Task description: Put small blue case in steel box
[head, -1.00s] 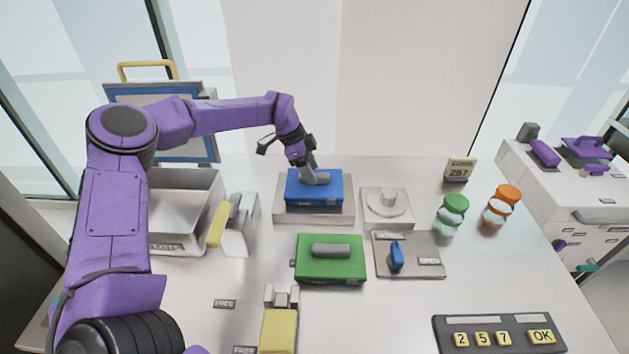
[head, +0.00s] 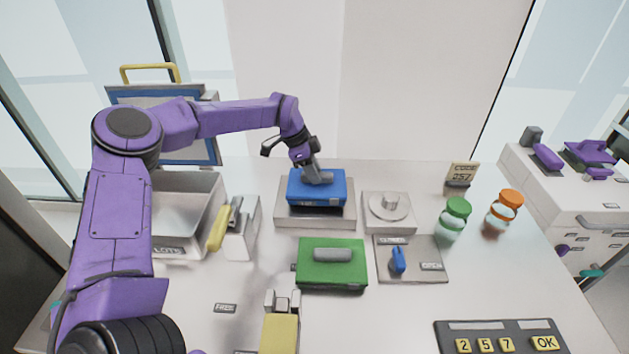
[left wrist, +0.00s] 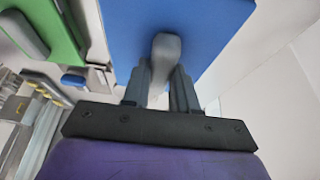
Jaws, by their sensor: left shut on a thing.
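The small blue case (head: 302,196) is on the steel platform (head: 316,216) at the middle back of the table. My left gripper (head: 318,176) is shut on the grey handle on top of the case. The left wrist view shows the fingers (left wrist: 160,85) on either side of that handle, with the blue lid (left wrist: 200,25) beyond. I cannot tell whether the case still touches the platform. The open steel box (head: 170,240), with a label on its front, stands at the left, partly behind my left arm.
A green case (head: 332,278) with a grey handle lies in front of the blue one. A round-topped device (head: 390,212), a blue switch plate (head: 410,272) and two jars (head: 453,218) stand right. A yellow-handled lever unit (head: 240,235) stands between the steel box and platform.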

